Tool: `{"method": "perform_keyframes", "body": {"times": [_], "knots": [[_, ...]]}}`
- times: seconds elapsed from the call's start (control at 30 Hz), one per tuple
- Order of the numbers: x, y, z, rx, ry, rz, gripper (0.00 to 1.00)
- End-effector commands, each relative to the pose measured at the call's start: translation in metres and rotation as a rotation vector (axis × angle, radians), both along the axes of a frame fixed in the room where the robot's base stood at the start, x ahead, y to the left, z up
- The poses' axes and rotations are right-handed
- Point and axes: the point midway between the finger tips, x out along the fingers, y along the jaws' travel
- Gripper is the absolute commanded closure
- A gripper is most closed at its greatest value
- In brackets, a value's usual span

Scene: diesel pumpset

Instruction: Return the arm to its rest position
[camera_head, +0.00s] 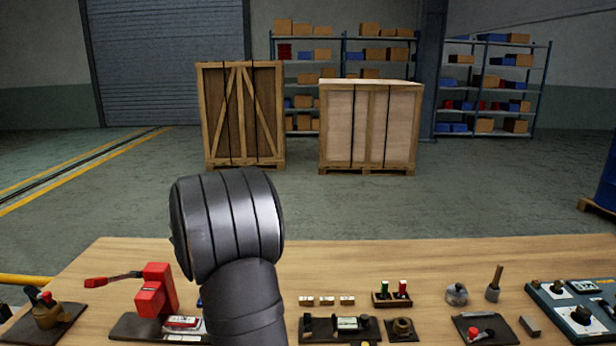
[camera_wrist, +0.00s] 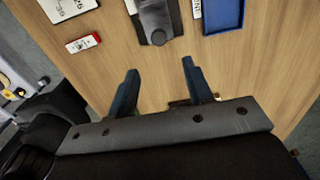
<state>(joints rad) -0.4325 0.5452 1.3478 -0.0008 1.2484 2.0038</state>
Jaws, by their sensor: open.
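My gripper (camera_wrist: 157,88) shows in the wrist view with its two dark fingers spread apart. No object is between the fingertips; bare wooden table (camera_wrist: 210,70) shows behind them. In the head view my dark arm rises in front of the table (camera_head: 330,262), left of centre, and hides part of it. The gripper itself does not show in the head view.
A red lever device (camera_head: 156,290) stands left of my arm. Right of it are small blocks (camera_head: 327,300), a red-and-green holder (camera_head: 392,298) and a control panel (camera_head: 578,310). In the wrist view a blue tray (camera_wrist: 224,14) and a red-and-white item (camera_wrist: 83,43) lie beyond the fingers.

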Motion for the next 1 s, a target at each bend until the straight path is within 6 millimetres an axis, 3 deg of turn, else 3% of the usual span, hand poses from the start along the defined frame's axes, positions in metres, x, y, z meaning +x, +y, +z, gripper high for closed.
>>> {"method": "perform_keyframes", "body": {"times": [0.37,1.0], "knots": [[0.000,-0.001,0.077,0.001,-0.004,0.000,0.53],[-0.001,0.000,-0.055,-0.002,0.005,0.000,0.53]]}}
